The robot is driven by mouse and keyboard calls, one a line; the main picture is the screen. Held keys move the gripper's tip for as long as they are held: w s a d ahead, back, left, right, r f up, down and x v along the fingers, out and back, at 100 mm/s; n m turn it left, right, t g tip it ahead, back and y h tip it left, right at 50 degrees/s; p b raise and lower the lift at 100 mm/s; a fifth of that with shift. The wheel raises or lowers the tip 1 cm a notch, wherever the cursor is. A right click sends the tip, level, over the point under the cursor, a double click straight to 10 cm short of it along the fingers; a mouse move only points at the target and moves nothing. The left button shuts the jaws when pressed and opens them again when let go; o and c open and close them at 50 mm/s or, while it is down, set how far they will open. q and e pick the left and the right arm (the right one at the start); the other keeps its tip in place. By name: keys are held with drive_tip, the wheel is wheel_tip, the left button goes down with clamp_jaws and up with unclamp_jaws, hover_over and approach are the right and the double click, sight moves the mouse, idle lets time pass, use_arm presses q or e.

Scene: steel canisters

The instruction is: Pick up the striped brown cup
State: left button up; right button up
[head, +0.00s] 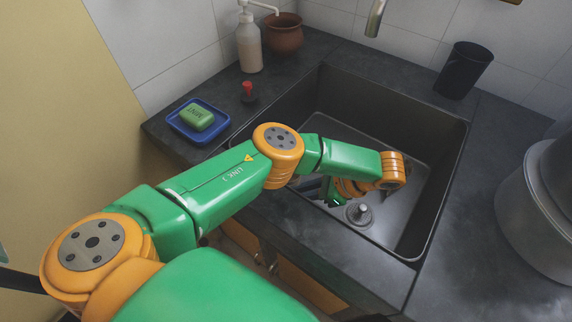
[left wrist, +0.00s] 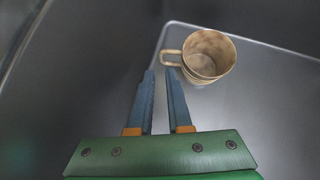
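A tan-brown metal cup (left wrist: 209,57) is in the left wrist view, at upper right. Its open mouth faces my wrist camera, and its handle (left wrist: 171,58) points left. Faint brown bands show on it. It sits on a grey metal surface. My left gripper (left wrist: 161,72) has two blue fingers with a narrow gap between them and nothing held. The right fingertip is just below the cup's handle in the picture; I cannot tell whether they touch. In the head view my left arm reaches into the sink and the cup is hidden. My right gripper is not in view.
The dark sink (head: 425,190) has a raised rim and a drain fitting (head: 358,214). Around it stand a blue tray (head: 177,128) with green soap (head: 197,117), a soap bottle (head: 249,45), a brown pot (head: 284,36), a black tumbler (head: 462,71), and a faucet (head: 375,17).

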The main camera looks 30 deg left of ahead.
use_arm(q)
drive_tip(key=x, duration=0.6)
drive_tip(key=shift+a+f, duration=0.1)
drive_tip(key=shift+a, duration=0.25)
clamp_jaws()
idle(0.9)
